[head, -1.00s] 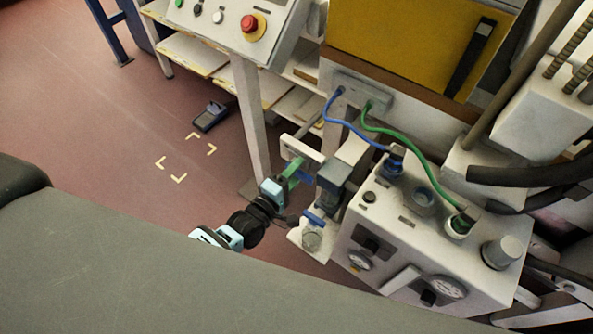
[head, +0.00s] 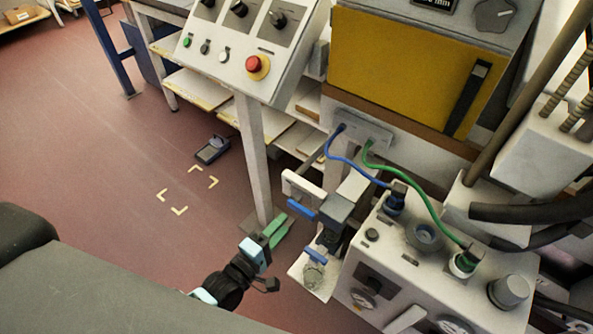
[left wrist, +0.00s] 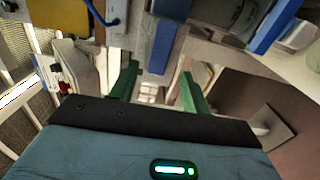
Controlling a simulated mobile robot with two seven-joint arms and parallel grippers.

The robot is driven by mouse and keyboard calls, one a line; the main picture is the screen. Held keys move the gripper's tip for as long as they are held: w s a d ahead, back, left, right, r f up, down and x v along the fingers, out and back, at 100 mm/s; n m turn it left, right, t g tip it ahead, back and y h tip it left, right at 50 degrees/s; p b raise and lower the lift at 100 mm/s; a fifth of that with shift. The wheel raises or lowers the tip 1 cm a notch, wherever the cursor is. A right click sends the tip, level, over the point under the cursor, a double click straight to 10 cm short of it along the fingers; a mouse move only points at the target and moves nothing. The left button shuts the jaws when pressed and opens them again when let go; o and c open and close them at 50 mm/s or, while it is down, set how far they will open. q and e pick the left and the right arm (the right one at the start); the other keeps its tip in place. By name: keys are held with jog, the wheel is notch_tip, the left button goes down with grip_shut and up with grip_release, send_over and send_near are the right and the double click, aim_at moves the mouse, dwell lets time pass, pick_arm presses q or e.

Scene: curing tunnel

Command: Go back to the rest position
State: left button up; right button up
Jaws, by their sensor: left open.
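My left gripper (head: 276,231) has green fingers and a light blue body. In the head view it is low in the middle, left of the valve assembly with blue handles (head: 318,211). Its fingers are apart and nothing shows between them. In the left wrist view the two green fingers (left wrist: 158,88) stand apart, with a blue handle (left wrist: 163,45) beyond them. The gripper looks clear of the valve assembly. My right gripper is not in view.
A white box with gauges (head: 405,262) stands at the right, with a blue hose (head: 350,163) and a green hose (head: 425,205). A control panel (head: 250,45) on a post stands behind. A foot pedal (head: 212,150) lies on the floor. The red floor at left is open.

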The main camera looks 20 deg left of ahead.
pick_arm(q)
jog(key=s+a+f+m+g+y+p, duration=0.1)
jog(key=s+m+g, duration=0.3)
jog(key=s+m, duration=0.4)
jog(key=s+a+f+m+g+y+p, duration=0.1)
jog(key=s+a+m+g+y+p, duration=0.2)
jog(key=s+m, duration=0.5)
jog(key=s+g+p, duration=0.1)
jog(key=s, duration=1.1)
jog(key=shift+f, duration=0.4)
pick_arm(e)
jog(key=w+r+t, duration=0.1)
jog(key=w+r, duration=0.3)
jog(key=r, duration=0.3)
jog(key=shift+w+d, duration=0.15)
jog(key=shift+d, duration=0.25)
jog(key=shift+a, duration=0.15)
